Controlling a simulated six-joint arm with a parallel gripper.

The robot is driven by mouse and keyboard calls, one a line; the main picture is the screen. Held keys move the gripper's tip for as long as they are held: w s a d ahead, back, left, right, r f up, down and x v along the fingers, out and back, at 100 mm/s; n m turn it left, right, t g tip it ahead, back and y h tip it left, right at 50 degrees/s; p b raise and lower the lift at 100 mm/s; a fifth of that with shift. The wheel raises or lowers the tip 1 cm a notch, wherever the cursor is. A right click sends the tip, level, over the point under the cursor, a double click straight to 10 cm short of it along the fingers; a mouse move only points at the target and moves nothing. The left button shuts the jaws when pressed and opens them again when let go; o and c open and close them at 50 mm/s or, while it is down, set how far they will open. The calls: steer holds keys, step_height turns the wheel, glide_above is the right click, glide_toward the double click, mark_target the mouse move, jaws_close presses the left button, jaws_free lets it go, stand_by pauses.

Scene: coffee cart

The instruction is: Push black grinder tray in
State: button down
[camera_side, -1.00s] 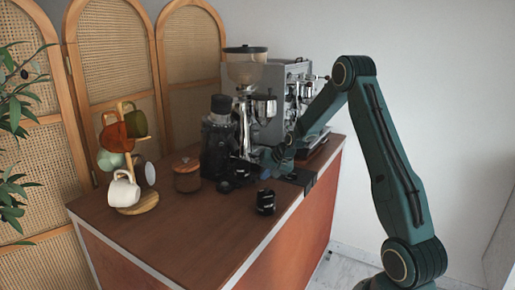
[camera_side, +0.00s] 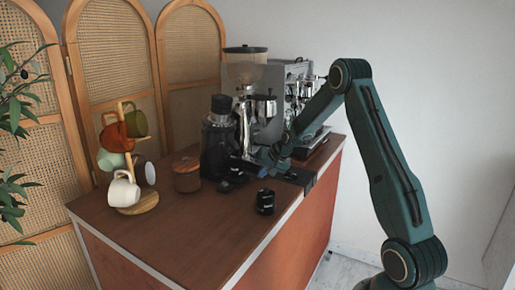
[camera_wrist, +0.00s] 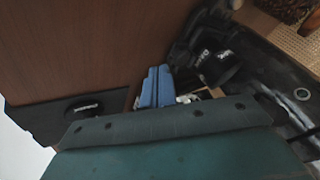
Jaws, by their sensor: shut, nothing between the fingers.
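The coffee grinder (camera_side: 246,72) stands at the back of the wooden cart, with a clear hopper and a metal body. The black grinder tray (camera_side: 232,184) seems to be the dark low part at its foot; its exact edges are hard to tell. In the wrist view a black part with white lettering (camera_wrist: 216,66), possibly the tray, lies right of my fingers. My gripper (camera_side: 248,162) is low at the grinder's front, its blue fingers (camera_wrist: 155,86) together and empty. Whether they touch the tray cannot be told.
A dark mat (camera_side: 300,178) lies on the right edge. A wooden-lidded jar (camera_side: 187,176) and a mug tree (camera_side: 145,203) stand left. The espresso machine (camera_side: 290,82) is behind. The front left top is clear.

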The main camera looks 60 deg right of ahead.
steer(key=shift+s+d, duration=0.3)
steer(key=shift+s, duration=0.35)
steer(key=shift+s+d, duration=0.3)
steer(key=shift+s, duration=0.3)
steer(key=v, duration=1)
steer(key=shift+a, duration=0.1)
steer(key=s+a+r+n, duration=0.2)
steer(key=a+r, duration=0.1)
steer(key=a, duration=0.4)
steer(key=s+a+r+n+g, duration=0.1)
steer(key=s+a+r+n, duration=0.15)
steer(key=a, duration=0.35)
steer(key=s+a+r+n, duration=0.1)
steer(key=a+r+n, duration=0.1)
steer(key=a+r, duration=0.35)
steer(key=s+a+n+y, duration=0.1)
steer(key=s+a+n, duration=0.4)
steer(key=s+a, duration=0.8)
steer(key=s, duration=0.4)
steer(key=shift+f+g+y, duration=0.3)
steer(key=shift+w+a, duration=0.1)
steer(key=shift+w, duration=0.05)
